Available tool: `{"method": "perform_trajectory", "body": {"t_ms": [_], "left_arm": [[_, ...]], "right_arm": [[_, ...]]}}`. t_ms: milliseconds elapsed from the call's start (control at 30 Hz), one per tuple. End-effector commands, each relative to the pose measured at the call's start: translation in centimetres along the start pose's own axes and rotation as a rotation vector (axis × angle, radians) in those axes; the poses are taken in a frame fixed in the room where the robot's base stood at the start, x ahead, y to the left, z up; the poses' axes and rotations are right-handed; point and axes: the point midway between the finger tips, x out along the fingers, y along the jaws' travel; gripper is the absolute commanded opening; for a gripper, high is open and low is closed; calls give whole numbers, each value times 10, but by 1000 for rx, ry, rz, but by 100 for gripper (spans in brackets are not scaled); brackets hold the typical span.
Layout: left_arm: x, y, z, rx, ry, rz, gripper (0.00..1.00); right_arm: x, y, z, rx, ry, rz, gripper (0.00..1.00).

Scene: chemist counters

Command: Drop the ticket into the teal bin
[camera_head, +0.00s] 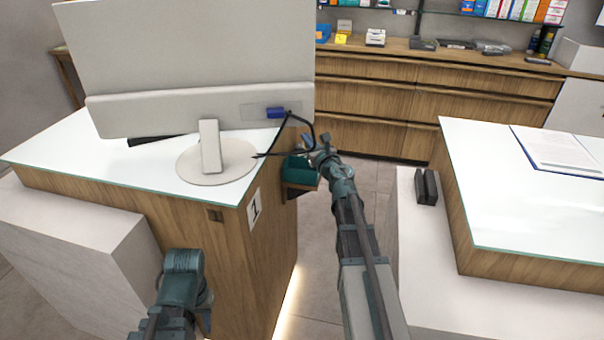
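The teal bin (298,173) sits low against the right side of the left counter, on a small wooden ledge, partly behind my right gripper. My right gripper (318,144) is right above the bin's right part at the end of my outstretched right arm. Its fingers are small and dark, and I cannot tell whether they are open or hold anything. I cannot make out the ticket. My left arm's wrist (182,265) is bent down in front of the left counter, well away from the bin; its fingers are not clear.
The left counter (60,160) carries a large monitor (190,60) with a dark cable (312,122) hanging near my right gripper. A right counter (510,215) bears papers (560,150); a dark object (426,187) lies on its lower ledge. Floor shows between the counters.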

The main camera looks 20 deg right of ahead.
Motion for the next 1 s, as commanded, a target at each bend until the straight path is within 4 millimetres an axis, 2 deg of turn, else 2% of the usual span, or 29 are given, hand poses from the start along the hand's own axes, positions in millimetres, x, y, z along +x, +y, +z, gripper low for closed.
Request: {"method": "perform_trajectory", "body": {"t_ms": [267,700,1000], "left_arm": [[14,1,-1,0,0,0,32],[59,6,-4,0,0,0,32],[59,6,-4,0,0,0,32]], "right_arm": [[0,0,-14,0,0,-2,0],[0,0,-59,0,-1,-2,0],[0,0,-59,0,-1,-3,0]]}}
